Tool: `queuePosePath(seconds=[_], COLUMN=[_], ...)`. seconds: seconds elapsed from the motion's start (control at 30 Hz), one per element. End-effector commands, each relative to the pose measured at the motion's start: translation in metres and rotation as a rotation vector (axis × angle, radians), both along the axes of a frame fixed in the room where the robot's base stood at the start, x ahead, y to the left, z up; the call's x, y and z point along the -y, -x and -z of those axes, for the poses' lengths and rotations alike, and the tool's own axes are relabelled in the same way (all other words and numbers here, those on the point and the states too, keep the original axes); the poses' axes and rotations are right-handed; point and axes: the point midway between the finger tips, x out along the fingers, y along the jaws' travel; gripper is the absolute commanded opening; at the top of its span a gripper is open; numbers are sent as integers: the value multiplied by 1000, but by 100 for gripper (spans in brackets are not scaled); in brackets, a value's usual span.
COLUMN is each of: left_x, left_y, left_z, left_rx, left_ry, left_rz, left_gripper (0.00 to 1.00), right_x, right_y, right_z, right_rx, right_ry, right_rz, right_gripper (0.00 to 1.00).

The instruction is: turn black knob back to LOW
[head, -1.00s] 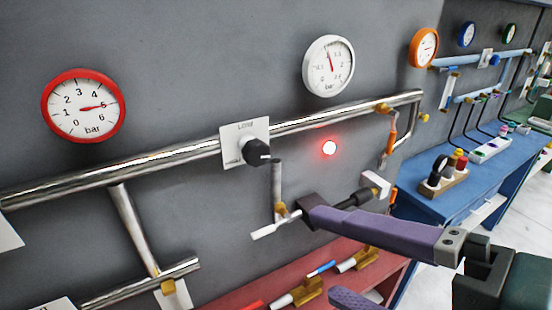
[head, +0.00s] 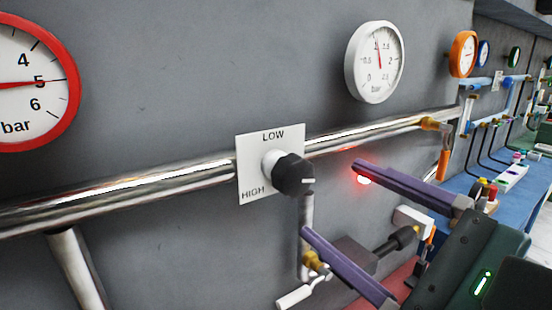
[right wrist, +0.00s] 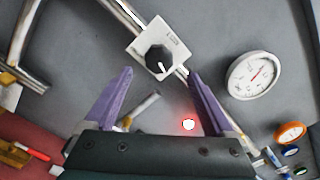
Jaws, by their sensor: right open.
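The black knob (head: 293,175) sticks out from a white plate (head: 258,150) on the grey wall. The plate has LOW at its top and HIGH at its lower left. The knob's white mark points right in the head view, at neither word. My right gripper (head: 331,198) is open and empty, in front of the wall to the right of the knob. In the right wrist view the knob (right wrist: 158,60) shows beyond the fingertips, between the two purple fingers, and no finger appears to touch it. My left gripper is not in view.
A shiny pipe (head: 130,196) runs behind the plate. A lit red lamp (head: 364,181) is partly hidden by a finger. A red-rimmed gauge (head: 28,84) reads about 5; a white gauge (head: 375,62) hangs at upper right. A white-handled valve (head: 297,295) sits below the knob.

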Motion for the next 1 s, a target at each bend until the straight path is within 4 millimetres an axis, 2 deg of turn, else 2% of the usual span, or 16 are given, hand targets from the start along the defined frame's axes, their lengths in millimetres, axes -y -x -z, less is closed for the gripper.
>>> queuePosePath(seconds=[0.17,0.33,0.6,0.97,1.0], left_x=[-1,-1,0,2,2], left_y=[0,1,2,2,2], left_z=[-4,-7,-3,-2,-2], left_rx=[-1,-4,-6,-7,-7], left_ry=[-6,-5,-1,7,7], left_rz=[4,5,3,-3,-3], left_gripper=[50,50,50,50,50], right_x=[-11,-31,-54,-58,-58], right_y=[-15,-42,-74,-79,-79], right_z=[-2,-2,0,0,0], right_rx=[2,2,1,1,1], right_ry=[0,1,2,3,3], right_rz=[0,-1,-1,-2,-2], right_gripper=[89,89,89,89,86])
